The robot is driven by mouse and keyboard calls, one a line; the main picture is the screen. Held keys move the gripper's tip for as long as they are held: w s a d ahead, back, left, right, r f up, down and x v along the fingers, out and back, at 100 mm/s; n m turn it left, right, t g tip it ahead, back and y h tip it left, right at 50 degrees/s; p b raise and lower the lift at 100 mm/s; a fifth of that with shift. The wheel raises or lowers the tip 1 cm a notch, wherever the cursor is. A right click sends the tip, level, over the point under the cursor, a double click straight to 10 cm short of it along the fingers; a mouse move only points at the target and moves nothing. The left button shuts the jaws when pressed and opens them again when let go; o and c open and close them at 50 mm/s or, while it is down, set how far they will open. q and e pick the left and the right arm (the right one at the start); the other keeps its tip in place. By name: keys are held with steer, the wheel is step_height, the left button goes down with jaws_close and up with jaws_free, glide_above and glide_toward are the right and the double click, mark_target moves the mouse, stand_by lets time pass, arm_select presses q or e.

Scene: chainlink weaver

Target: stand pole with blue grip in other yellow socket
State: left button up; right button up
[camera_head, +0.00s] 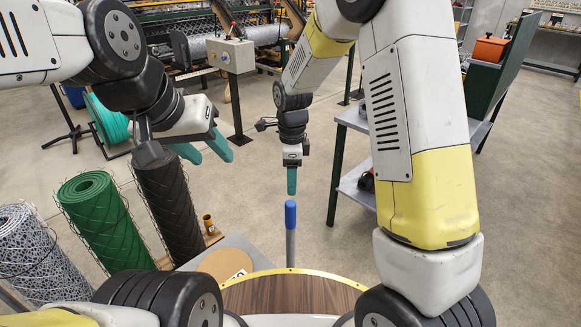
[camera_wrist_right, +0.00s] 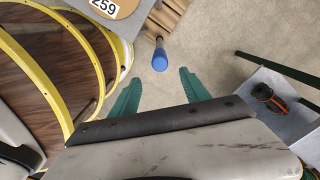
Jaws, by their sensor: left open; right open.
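The pole with the blue grip (camera_head: 290,214) stands upright in the head view, its grey shaft running down behind the brown round top. In the right wrist view the blue grip (camera_wrist_right: 160,60) lies ahead of the fingertips, in line with the gap. My right gripper (camera_head: 291,190) hangs above the pole, pointing down; its green fingers (camera_wrist_right: 161,78) are open with nothing between them. A yellow socket (camera_head: 208,223) shows on a wooden base beside the black roll. The socket under the pole is hidden.
Mesh rolls stand at left: black (camera_head: 170,205), green (camera_head: 103,222) and blue-white (camera_head: 35,255). A round tan disc (camera_head: 226,264) lies on a grey surface. A grey shelf table (camera_head: 352,120) stands right of the right gripper. Open floor lies between.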

mark_target(291, 202)
steer(key=shift+a+f, duration=0.1)
steer(key=shift+f, duration=0.4)
step_height(291, 202, down, 9)
steer(key=shift+c, duration=0.4)
steer(key=c, duration=1.1)
steer(key=shift+w+r, duration=0.1)
steer(key=shift+r, duration=0.05)
jaws_close()
